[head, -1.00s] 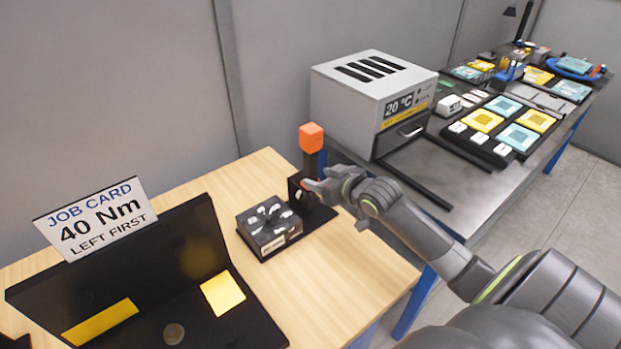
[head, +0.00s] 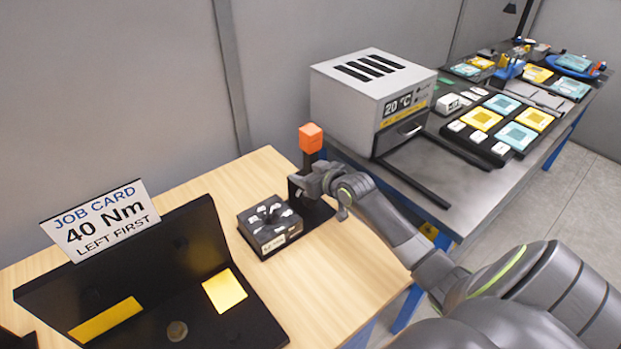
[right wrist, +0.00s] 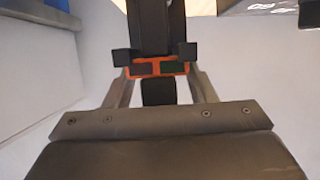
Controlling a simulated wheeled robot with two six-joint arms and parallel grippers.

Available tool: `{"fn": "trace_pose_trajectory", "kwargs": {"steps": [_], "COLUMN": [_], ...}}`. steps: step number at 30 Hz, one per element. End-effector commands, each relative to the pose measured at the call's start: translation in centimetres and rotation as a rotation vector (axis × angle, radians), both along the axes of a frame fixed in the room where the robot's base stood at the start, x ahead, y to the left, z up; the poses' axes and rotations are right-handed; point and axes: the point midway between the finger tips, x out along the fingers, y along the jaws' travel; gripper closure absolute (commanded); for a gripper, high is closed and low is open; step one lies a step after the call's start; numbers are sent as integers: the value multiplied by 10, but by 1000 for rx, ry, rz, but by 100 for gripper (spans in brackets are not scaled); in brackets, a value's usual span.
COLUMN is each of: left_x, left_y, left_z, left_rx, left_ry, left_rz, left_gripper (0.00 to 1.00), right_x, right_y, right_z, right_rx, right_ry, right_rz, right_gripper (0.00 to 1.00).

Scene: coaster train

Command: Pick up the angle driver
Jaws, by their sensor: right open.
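The angle driver (head: 311,139) stands upright at the back right of the wooden table, with an orange top and a dark body. My right gripper (head: 296,187) is at its lower body, which it partly hides in the head view. In the right wrist view, the open fingers (right wrist: 155,56) sit on either side of the driver's black body (right wrist: 153,22), with an orange band (right wrist: 158,67) between them. Contact cannot be made out. My left gripper is not in view.
A black block with white pieces (head: 270,226) sits just left of the gripper. A black angled fixture (head: 200,245) with a job card (head: 98,218) stands at the front left. A grey oven-like box (head: 350,110) stands on the metal bench behind my right arm.

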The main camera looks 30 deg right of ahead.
Motion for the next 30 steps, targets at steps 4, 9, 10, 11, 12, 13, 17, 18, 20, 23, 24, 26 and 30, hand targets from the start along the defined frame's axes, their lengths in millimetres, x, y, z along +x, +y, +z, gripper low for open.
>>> {"fn": "trace_pose_trajectory", "kwargs": {"steps": [4, 9, 10, 11, 12, 13, 17, 18, 20, 23, 24, 26, 30], "left_x": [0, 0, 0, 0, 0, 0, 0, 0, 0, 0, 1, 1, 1], "left_y": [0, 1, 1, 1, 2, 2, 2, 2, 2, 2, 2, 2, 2], "left_z": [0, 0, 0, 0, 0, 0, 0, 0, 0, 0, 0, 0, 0], "left_rx": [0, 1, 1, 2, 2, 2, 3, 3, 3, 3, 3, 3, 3], "left_ry": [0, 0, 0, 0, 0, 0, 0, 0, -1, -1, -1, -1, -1], "left_rz": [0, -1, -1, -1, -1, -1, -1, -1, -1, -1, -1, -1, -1], "left_gripper": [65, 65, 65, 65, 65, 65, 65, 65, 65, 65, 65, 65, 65], "right_x": [0, 0, 0, 0, 0, 0, 0, 0, 0, 0, 0, 0, 0], "right_y": [0, 0, 0, 0, 0, 0, 0, 0, 0, 0, 0, 0, 0], "right_z": [0, 0, 0, 0, 0, 0, 0, 0, 0, 0, 0, 0, 0], "right_rx": [0, 0, 0, 0, 0, 0, 0, 0, 0, 0, 0, 0, 0], "right_ry": [0, -1, -1, 0, 0, -1, 0, 0, 0, 0, 0, 0, 0], "right_rz": [0, 0, 0, 0, 0, 0, 0, 0, 0, 0, 0, 0, 0], "right_gripper": [57, 79, 83, 87, 92, 96, 100, 100, 100, 100, 100, 100, 100]}}
